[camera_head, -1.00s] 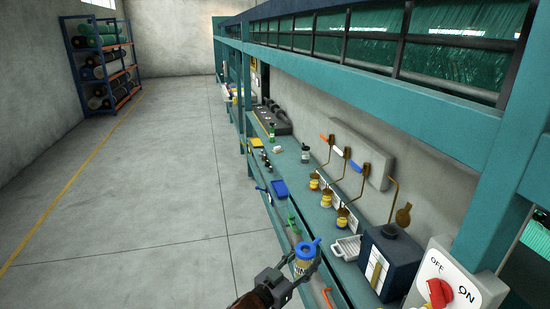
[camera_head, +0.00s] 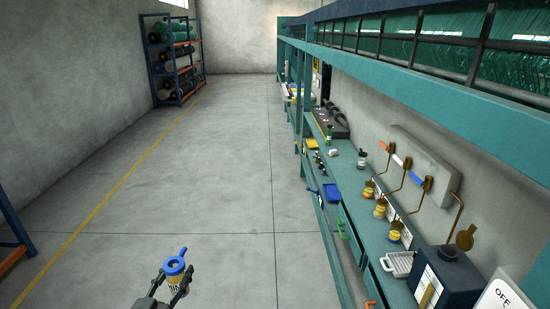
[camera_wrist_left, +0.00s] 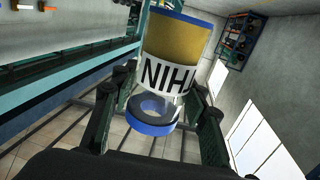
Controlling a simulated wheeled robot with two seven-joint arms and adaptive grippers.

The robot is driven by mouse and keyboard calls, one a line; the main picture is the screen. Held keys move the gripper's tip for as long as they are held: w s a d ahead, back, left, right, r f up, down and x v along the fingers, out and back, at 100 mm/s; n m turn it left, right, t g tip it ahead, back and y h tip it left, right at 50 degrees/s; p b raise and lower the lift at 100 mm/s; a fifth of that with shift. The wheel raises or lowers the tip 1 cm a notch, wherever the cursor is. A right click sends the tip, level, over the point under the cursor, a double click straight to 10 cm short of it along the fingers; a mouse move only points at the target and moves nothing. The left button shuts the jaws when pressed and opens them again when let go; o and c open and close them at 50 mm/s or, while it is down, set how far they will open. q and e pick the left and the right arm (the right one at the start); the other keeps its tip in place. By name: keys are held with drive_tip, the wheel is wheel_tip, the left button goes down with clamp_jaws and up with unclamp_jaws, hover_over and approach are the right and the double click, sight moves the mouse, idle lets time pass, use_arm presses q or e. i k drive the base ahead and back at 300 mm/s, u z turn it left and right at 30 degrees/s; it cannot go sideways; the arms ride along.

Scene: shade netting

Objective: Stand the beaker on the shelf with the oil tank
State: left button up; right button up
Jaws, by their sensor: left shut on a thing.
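My left gripper (camera_head: 172,284) is shut on the beaker (camera_head: 174,268), which has a blue rim with a spout or handle and a white label. The beaker is held roughly upright over open floor, left of the shelf and apart from it. A dark blue box with a round cap and a yellow strip, apparently the oil tank (camera_head: 462,280), stands on the teal shelf (camera_head: 378,248) at the lower right. My right gripper is not in view.
A white tray (camera_head: 398,264) lies beside the tank. Several small yellow pots (camera_head: 381,208) stand farther along under wall levers. A switch panel (camera_head: 500,296) is at the near right. The floor (camera_head: 220,190) is clear.

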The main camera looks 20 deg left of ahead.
sight(352, 177)
drive_tip(key=u, duration=0.7)
drive_tip(key=i, duration=3.75)
drive_tip(key=z, duration=2.95)
